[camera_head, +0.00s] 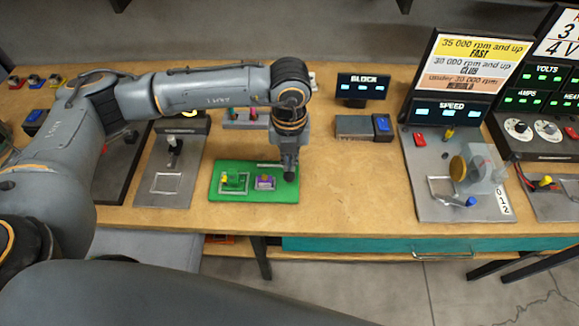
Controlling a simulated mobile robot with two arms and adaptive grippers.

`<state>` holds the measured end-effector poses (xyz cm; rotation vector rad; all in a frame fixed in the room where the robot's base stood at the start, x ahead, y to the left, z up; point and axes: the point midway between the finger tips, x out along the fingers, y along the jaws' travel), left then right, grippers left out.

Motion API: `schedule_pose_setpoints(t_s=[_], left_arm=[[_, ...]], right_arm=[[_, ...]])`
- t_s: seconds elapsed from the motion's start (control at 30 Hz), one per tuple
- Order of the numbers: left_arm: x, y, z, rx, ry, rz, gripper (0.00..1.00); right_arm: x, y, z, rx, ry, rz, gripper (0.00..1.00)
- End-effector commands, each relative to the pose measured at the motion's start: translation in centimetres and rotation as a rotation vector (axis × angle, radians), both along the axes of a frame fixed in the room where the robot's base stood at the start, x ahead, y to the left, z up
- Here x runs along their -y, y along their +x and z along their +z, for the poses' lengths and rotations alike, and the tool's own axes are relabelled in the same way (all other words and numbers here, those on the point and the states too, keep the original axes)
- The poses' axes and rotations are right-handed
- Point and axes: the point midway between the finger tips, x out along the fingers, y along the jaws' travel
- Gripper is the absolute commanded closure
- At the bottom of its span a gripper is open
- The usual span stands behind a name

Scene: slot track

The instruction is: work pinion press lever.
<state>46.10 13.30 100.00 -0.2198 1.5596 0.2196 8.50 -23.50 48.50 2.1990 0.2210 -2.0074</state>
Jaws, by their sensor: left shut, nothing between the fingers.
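My left gripper (289,174) is shut and empty, pointing down over the right end of a green board (277,194). On the board are a small green and yellow part (233,179) in a white outline and a small purple block (265,182). My gripper is right of both. It hides the board's right end, and I cannot tell whether its tips touch anything. A grey plate (163,190) left of the board carries an upright dark post (173,146) and a white outlined square. No label shows which of these is the pinion press. My right gripper is not in view.
A small box with a blue button (382,124) and a BLOCK display (361,86) stand right of my arm. Farther right is a SPEED station (430,206) with a brass-coloured disc. Bare wood (350,190) lies between it and the green board.

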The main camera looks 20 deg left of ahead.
Motion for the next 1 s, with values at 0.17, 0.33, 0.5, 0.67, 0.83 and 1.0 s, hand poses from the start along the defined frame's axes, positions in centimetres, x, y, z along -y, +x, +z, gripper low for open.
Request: schedule_pose_setpoints(t_s=[0.17, 0.33, 0.5, 0.67, 0.83, 1.0], left_arm=[[0.0, 0.0, 0.0, 0.0, 0.0, 0.0, 1.0], [0.0, 0.0, 0.0, 0.0, 0.0, 0.0, 1.0], [0.0, 0.0, -0.1, 0.0, 0.0, 0.0, 1.0], [0.0, 0.0, -0.7, 0.0, 0.0, 0.0, 1.0], [0.0, 0.0, -1.4, 0.0, 0.0, 0.0, 1.0], [0.0, 0.0, -2.1, 0.0, 0.0, 0.0, 1.0]], right_arm=[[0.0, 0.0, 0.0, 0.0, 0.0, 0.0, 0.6], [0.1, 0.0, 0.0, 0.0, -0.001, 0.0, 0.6], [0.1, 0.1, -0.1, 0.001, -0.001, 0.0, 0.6], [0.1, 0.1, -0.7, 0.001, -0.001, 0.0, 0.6], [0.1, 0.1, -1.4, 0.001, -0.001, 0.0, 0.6], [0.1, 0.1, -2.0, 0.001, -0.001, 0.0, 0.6]])
